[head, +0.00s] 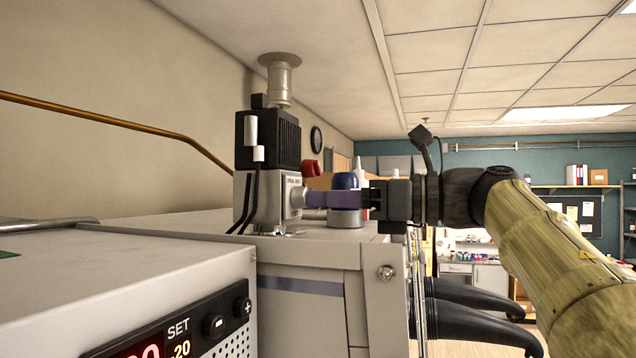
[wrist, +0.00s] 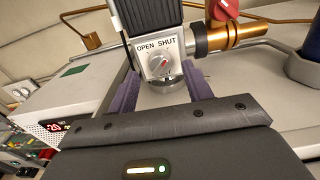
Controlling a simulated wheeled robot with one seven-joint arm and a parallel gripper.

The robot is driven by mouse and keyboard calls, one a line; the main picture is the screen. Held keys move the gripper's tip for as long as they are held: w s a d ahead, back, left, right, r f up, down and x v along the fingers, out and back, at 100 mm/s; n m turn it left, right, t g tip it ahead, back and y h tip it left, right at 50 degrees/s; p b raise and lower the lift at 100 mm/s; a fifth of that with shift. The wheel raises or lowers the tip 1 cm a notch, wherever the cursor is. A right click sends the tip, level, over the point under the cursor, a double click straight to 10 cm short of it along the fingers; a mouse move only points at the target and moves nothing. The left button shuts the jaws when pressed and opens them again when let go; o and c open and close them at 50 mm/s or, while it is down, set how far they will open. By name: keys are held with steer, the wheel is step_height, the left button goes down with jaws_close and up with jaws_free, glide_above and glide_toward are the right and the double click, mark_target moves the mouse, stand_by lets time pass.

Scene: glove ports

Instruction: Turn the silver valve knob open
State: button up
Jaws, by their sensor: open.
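The silver valve knob (wrist: 161,67) sits on a white plate marked OPEN and SHUT, on the front of a valve box (wrist: 158,50). Its red mark points up and right, toward the SHUT side. In the head view the knob (head: 297,198) shows only in part beside the fingertips. My gripper (wrist: 160,74) has its purple fingers apart, one on each side of the knob. In the head view my gripper (head: 310,199) reaches in level from the right, with its tips close to the valve box. I cannot tell whether either finger touches the knob.
A black finned block (head: 268,140) rises above the valve box. A brass pipe (wrist: 232,36) with a red handle (wrist: 224,9) lies to its right. A blue-topped round thing (head: 345,181) stands close behind my fingers. A display unit (head: 180,330) fills the lower left.

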steer(key=shift+p+x, duration=0.35)
steer(key=shift+x, duration=0.95)
steer(key=c, duration=1)
